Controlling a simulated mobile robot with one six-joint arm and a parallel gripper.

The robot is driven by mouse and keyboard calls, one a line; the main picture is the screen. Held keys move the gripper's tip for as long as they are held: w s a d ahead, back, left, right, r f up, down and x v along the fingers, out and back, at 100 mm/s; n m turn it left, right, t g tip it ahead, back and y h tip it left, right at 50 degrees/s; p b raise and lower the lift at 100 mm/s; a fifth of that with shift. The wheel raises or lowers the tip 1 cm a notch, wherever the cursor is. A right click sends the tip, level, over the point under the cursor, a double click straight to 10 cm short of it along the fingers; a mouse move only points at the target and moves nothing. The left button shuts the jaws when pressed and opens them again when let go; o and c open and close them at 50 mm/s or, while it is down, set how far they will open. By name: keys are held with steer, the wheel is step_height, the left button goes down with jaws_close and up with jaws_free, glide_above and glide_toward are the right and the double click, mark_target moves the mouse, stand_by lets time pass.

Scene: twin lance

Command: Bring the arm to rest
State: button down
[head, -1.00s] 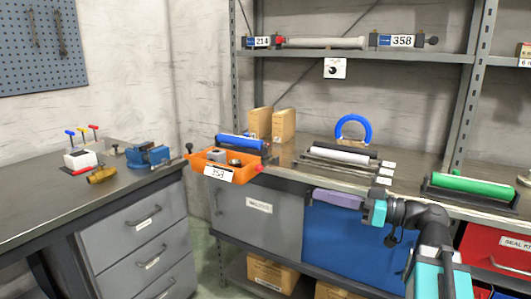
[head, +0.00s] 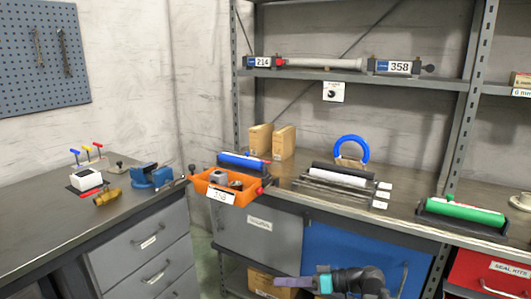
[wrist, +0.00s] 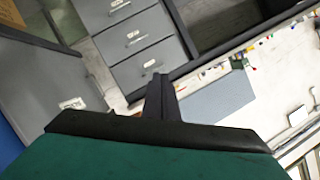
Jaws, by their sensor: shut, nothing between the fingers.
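My arm shows low at the bottom of the head view, in front of the blue cabinet door. My gripper (wrist: 158,82) shows in the wrist view as dark fingers pressed together, with nothing between them. It points toward the floor area beside the grey drawers (wrist: 135,40). In the head view the arm's end is near the bottom edge, and its fingertips cannot be made out clearly.
An orange bin (head: 238,195) labelled 358 stands at the bench's left corner. A blue vise (head: 152,176) stands on the left bench.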

steer(key=s+a+f+m+g+h+p, duration=0.1)
steer(key=s+f+m+g+h+p, duration=0.2)
steer(key=s+f, duration=0.9)
steer(key=s+a+f+g+h+p, duration=0.1)
steer(key=s+f+g+h+p, duration=0.3)
steer(key=s+f, duration=0.75)
steer(key=s+d+f+m+g+h+p, duration=0.2)
steer(key=s+d+f+g+h+p, duration=0.15)
steer(key=s+d+f, duration=0.45)
steer(key=d+f+m+t+h, duration=0.1)
steer(key=d+f+m+h, duration=0.1)
steer(key=d, duration=0.3)
steer(key=shift+s+f+h, duration=0.3)
steer(key=shift+f+h, duration=0.5)
steer(key=shift+h, duration=0.05)
